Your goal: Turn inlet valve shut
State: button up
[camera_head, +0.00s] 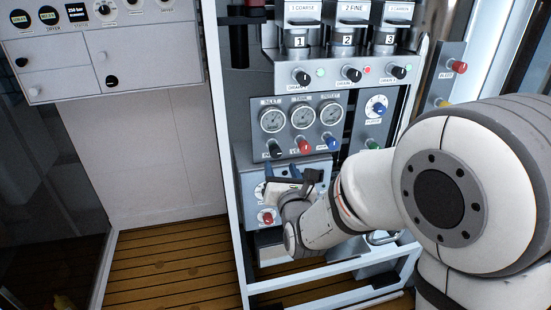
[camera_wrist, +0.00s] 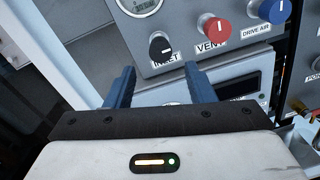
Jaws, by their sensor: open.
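The inlet valve is a black knob (camera_wrist: 161,47) above the label INLET, at the lower left of the grey gauge panel. It also shows in the head view (camera_head: 274,149), under the left gauge. My gripper (camera_wrist: 160,78) is open, with its two blue fingers apart and pointing up toward the panel. The knob appears just beyond the fingertips, between them, and nothing is held. In the head view my gripper (camera_head: 283,170) is just below the knob. I cannot tell the exact gap.
The red VENT knob (camera_wrist: 216,31) is close to the right of the inlet knob, with the blue DRIVE AIR knob (camera_wrist: 275,10) beyond it. A box with a dark display (camera_wrist: 235,90) is below the panel. A white frame post (camera_head: 222,150) stands to the left.

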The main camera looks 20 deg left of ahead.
aim_at(276, 155)
jog(key=x, duration=0.6)
jog(key=shift+c, duration=0.2)
jog(key=c, duration=0.9)
